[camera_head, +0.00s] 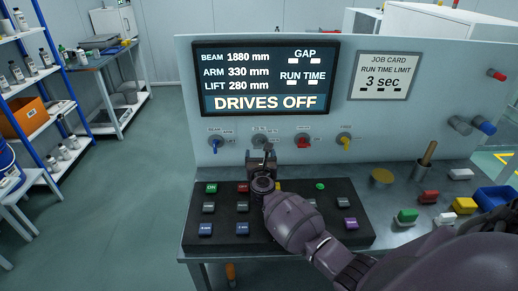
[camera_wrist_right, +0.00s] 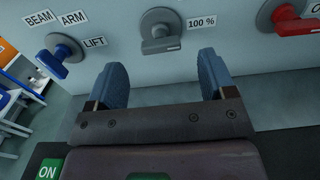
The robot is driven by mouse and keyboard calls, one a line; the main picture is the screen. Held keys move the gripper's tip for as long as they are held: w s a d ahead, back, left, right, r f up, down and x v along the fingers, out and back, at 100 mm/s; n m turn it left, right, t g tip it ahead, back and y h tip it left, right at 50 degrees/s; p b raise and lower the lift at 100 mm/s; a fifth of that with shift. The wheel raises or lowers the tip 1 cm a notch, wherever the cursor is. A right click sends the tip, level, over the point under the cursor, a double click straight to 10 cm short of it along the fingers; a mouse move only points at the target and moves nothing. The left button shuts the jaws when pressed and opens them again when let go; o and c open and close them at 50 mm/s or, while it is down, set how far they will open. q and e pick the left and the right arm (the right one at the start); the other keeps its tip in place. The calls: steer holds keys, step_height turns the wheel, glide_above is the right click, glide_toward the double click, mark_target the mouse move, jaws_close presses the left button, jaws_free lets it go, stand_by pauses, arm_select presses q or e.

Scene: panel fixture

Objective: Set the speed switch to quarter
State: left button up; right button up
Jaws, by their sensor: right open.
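The speed switch is a grey knob with a bar handle; it shows at the top of the right wrist view (camera_wrist_right: 160,32), beside a "100 %" label (camera_wrist_right: 201,23). In the head view it sits on the upright panel (camera_head: 259,140), second from the left. Its small labels there are too blurred to read surely, and I cannot tell its setting. My right gripper (camera_head: 262,152) is in front of and just below the switch. In the wrist view its two blue fingers (camera_wrist_right: 162,72) are apart with nothing between them. My left gripper is not in view.
A blue BEAM/ARM/LIFT switch (camera_wrist_right: 64,54) is left of the grey one, and a red switch (camera_head: 303,142) and a yellow one (camera_head: 345,140) are to its right. The screen (camera_head: 265,80) reads DRIVES OFF. A black button box (camera_head: 350,239) lies beneath my right arm.

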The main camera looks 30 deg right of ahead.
mark_target(260, 147)
steer(key=b+x, duration=0.1)
steer(key=x, duration=0.3)
steer(key=shift+w+f, duration=0.15)
steer(key=shift+f, duration=0.05)
steer(key=shift+b+x, duration=0.55)
steer(key=shift+x, duration=0.35)
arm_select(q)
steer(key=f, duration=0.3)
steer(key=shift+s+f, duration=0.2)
arm_select(e)
steer(key=shift+r, duration=0.2)
steer(key=shift+c, duration=0.4)
steer(key=c, duration=0.9)
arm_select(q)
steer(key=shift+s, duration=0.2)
arm_select(e)
steer(key=shift+o, duration=0.2)
